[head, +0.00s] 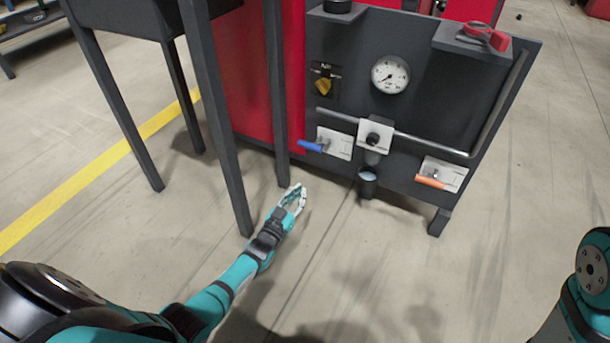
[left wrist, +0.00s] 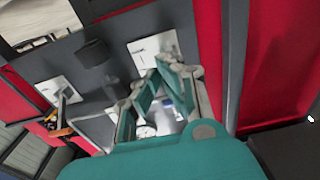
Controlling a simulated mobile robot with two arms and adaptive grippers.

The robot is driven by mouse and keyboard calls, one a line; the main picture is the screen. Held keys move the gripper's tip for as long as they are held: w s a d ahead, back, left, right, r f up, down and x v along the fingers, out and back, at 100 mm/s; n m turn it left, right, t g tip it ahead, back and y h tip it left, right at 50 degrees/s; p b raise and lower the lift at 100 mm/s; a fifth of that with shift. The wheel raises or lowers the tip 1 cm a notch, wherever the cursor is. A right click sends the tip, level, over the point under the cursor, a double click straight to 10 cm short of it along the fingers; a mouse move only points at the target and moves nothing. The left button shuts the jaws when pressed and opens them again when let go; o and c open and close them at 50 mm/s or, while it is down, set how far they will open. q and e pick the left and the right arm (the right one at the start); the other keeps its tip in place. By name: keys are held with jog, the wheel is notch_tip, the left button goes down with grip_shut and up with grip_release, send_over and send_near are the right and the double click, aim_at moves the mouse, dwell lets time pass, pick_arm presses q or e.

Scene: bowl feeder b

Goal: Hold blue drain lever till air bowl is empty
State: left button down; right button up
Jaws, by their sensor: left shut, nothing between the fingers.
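The blue drain lever (head: 312,146) sticks out to the left from a white plate (head: 338,144) low on the dark panel. To its right is a white block with a dark knob (head: 374,138), probably the air bowl unit; whether the bowl holds anything I cannot tell. My right gripper is out of view.
An orange lever (head: 431,182) sits on another plate at right. Dark table legs (head: 213,120) stand close left of my left gripper. Floor in front is clear.

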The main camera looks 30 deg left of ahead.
pick_arm(q)
jog(key=shift+s+a+f, duration=0.1)
jog(key=shift+s+f, duration=1)
jog(key=shift+s, duration=0.15)
